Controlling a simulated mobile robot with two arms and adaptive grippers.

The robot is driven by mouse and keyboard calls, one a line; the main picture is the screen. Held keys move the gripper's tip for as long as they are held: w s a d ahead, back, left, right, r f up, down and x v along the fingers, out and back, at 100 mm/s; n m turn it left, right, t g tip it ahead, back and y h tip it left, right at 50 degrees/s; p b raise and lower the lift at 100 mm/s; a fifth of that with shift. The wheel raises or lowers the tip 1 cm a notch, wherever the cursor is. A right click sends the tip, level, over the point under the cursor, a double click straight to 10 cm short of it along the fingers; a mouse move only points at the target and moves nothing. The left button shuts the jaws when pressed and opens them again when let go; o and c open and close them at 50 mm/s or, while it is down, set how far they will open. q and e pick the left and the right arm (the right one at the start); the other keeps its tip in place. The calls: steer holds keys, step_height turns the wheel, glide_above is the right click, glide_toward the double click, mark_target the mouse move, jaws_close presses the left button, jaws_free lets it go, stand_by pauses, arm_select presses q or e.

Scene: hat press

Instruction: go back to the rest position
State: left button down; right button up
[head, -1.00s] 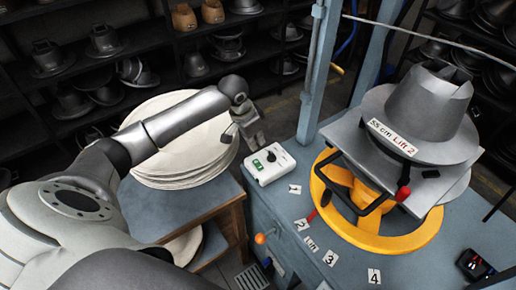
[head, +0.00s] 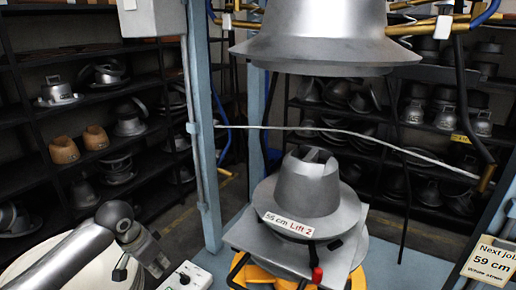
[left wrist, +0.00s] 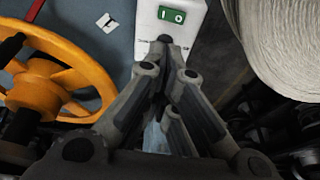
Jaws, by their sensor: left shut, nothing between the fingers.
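My left gripper (head: 158,264) is at the lower left of the head view, just left of the white control box (head: 187,277). In the left wrist view my left gripper (left wrist: 165,52) has its fingers drawn together with nothing between them. The control box (left wrist: 190,18) with its green switch appears beyond the fingertips there; whether they touch it is unclear. My right gripper is in neither view.
A yellow handwheel (left wrist: 68,75) and pale hat stack (left wrist: 285,45) flank the gripper. Shelves (head: 70,105) stand behind.

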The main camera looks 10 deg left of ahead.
arm_select(q)
steer(key=s+d+f+m+h, duration=0.1)
steer(key=s+d+f, duration=0.9)
steer(key=s+d, duration=0.35)
steer(key=s+a+n+y, duration=0.15)
steer(key=s+n, duration=0.25)
steer(key=s, duration=1)
step_height(320, 180, down, 31)
steer(key=s+g+b, duration=0.1)
steer(key=b, duration=0.2)
steer(key=s+a+f+g+b, duration=0.1)
steer(key=s+a+f+b, duration=0.1)
steer(key=s+f, duration=1.4)
steer(key=shift+s+a+f+m+y+b, duration=0.25)
steer(key=shift+f+m+y+b, duration=0.1)
steer(key=shift+f, duration=0.25)
